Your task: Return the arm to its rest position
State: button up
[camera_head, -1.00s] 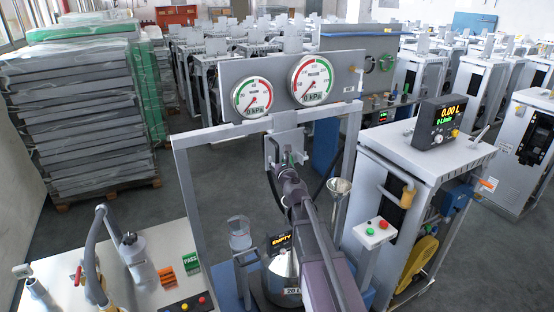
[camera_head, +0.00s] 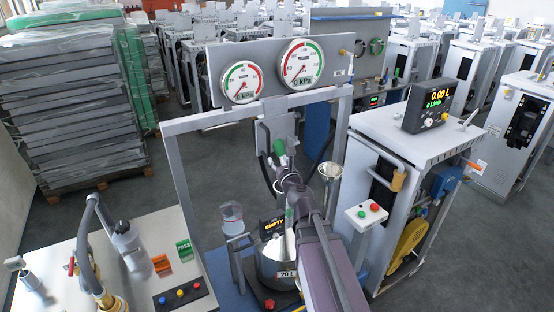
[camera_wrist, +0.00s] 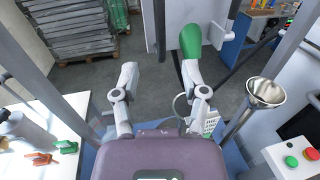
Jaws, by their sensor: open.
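My arm (camera_head: 322,255) reaches from the bottom of the head view up into the grey dispenser frame (camera_head: 190,122). My gripper (camera_wrist: 160,72) is open in the wrist view, its two grey fingers spread wide with nothing between them. A green handle (camera_wrist: 190,40) stands just beyond the right fingertip; I cannot tell whether they touch. The handle also shows above my gripper in the head view (camera_head: 279,146), in front of a grey bracket plate. My gripper partly hides what is behind and below it.
Two pressure gauges (camera_head: 302,64) sit atop the frame. A metal funnel (camera_wrist: 265,92) is at right, near a button box (camera_head: 366,213). A silver 20 L can (camera_head: 270,262) stands below. A bench (camera_head: 72,290) with a hose is at left, a grey cabinet (camera_head: 425,150) at right.

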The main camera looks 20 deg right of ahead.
dwell(0.3)
jog(key=s+a+f+n+g+y+b, duration=0.2)
jog(key=s+a+f+n+g+y, duration=0.3)
jog(key=n, duration=0.6)
jog(key=s+a+f+n+g+y+b, duration=0.1)
jog(key=a+f+n+g, duration=0.2)
jog(key=a+f+n, duration=0.65)
jog(key=s+d+f+n+g+h+b, duration=0.1)
jog(key=s+d+f+n+g+h, duration=0.2)
jog(key=s+n, duration=0.4)
jog(key=s+d+f+n+g+h+b, duration=0.2)
jog(key=s+d+f+n+g+h, duration=0.1)
jog(key=s+d+f+n+g, duration=0.2)
notch_tip(320, 180, down, 2)
jog(key=s+n+g, duration=0.2)
jog(key=n, duration=0.1)
jog(key=shift+s+d+f+h, duration=0.25)
jog(key=shift+s+d+h, duration=0.05)
jog(key=shift+s, duration=0.05)
